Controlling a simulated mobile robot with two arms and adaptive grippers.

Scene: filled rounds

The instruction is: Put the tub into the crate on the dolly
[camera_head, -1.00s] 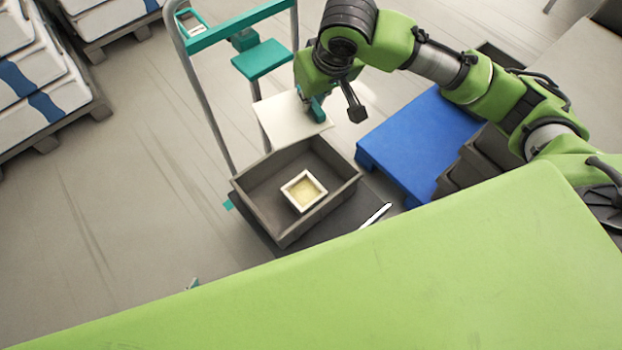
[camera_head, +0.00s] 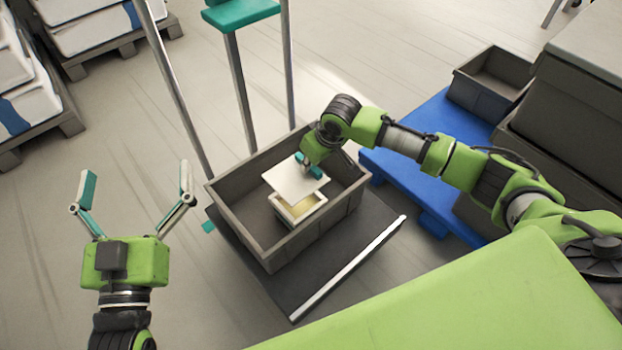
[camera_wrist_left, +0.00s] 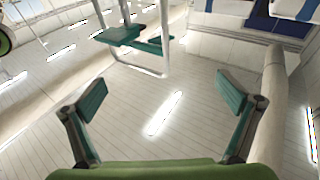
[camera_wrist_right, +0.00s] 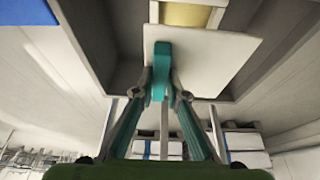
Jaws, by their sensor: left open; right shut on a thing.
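The tub (camera_head: 290,211), pale and square with a yellowish inside, stands in the grey crate (camera_head: 318,236). The crate rests on the dark dolly (camera_head: 335,262). My right gripper (camera_head: 309,166) is shut on a flat, pale square panel (camera_head: 287,180), like a lid, over the tub and partly hiding it. The head view does not clearly show whether panel and tub touch. In the right wrist view the panel (camera_wrist_right: 212,62) hangs from the teal fingers (camera_wrist_right: 160,70), with the tub (camera_wrist_right: 183,14) beyond. My left gripper (camera_head: 137,182) is open and empty, left of the crate.
A blue pallet (camera_head: 415,135) stands right of the dolly, with grey crates (camera_head: 488,85) on it. The dolly's upright posts and teal shelf (camera_head: 240,13) rise behind the crate. Stacked white boxes (camera_head: 25,95) stand far left.

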